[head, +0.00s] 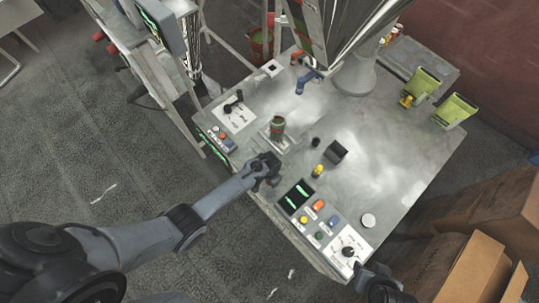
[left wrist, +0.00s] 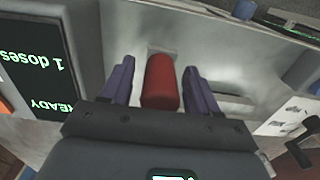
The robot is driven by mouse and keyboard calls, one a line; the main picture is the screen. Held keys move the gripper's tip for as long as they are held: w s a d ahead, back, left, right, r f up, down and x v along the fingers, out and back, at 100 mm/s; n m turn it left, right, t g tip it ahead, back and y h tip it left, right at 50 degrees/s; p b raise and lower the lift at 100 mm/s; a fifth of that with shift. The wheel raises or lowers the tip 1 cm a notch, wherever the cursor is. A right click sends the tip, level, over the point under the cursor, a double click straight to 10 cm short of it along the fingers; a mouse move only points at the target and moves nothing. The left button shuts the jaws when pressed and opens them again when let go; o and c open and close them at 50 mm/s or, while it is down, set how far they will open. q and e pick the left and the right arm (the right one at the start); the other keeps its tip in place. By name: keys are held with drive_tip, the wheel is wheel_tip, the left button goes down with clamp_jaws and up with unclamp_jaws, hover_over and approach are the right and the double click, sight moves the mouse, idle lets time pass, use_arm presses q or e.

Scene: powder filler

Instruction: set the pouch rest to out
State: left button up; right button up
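My left gripper (head: 268,170) is over the table's front edge, a little in front of that plate. In the left wrist view, a red cylinder (left wrist: 161,82) shows between the open fingers (left wrist: 161,88), with gaps on both sides; the fingers do not grip it. I cannot tell whether it is the pouch or a handle. My right gripper (head: 385,280) is at the bottom edge, its fingers unclear.
A black lever on a white label (head: 234,108) stands at the left, and a black knob (head: 347,251) at the front right. Coloured buttons (head: 318,206) and a dark display (head: 296,196) lie right of my left gripper. Cardboard boxes (head: 459,270) stand at the right.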

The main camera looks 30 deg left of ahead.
use_arm(q)
drive_tip(key=shift+r, duration=0.1)
drive_tip(key=shift+r, duration=0.3)
wheel_tip(320, 180, up, 9)
drive_tip(key=p, duration=0.3)
drive_tip(key=shift+f, duration=0.2)
drive_tip(key=shift+r, duration=0.7)
